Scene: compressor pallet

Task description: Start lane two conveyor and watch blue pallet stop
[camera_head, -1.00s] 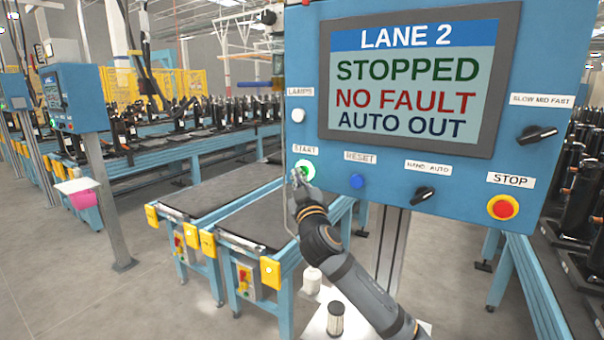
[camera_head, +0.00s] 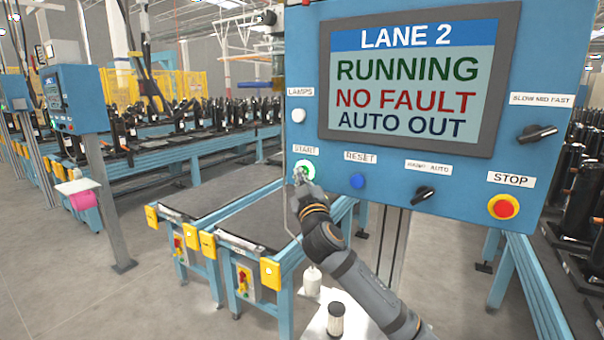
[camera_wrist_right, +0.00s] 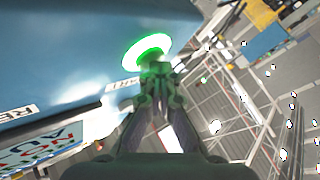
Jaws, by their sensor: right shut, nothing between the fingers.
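The blue lane 2 control panel (camera_head: 420,230) fills the upper right of the head view. Its screen (camera_head: 412,85) reads LANE 2, RUNNING, NO FAULT, AUTO OUT. The green-lit START button (camera_head: 306,168) sits at the panel's lower left and glows in the right wrist view (camera_wrist_right: 147,46). My right gripper (camera_head: 299,179) is shut and empty, its tips at the button; I cannot tell whether they touch it. It also shows in the right wrist view (camera_wrist_right: 157,75). My left gripper is not in view. I cannot make out a blue pallet.
The panel also has a blue RESET button (camera_head: 357,181), a HAND/AUTO knob (camera_head: 424,193), a speed knob (camera_head: 537,133) and a red STOP button (camera_head: 503,207). Two dark-topped conveyor ends (camera_head: 262,222) stand behind my arm. Compressors line the back conveyors (camera_head: 150,155). Open floor lies front left.

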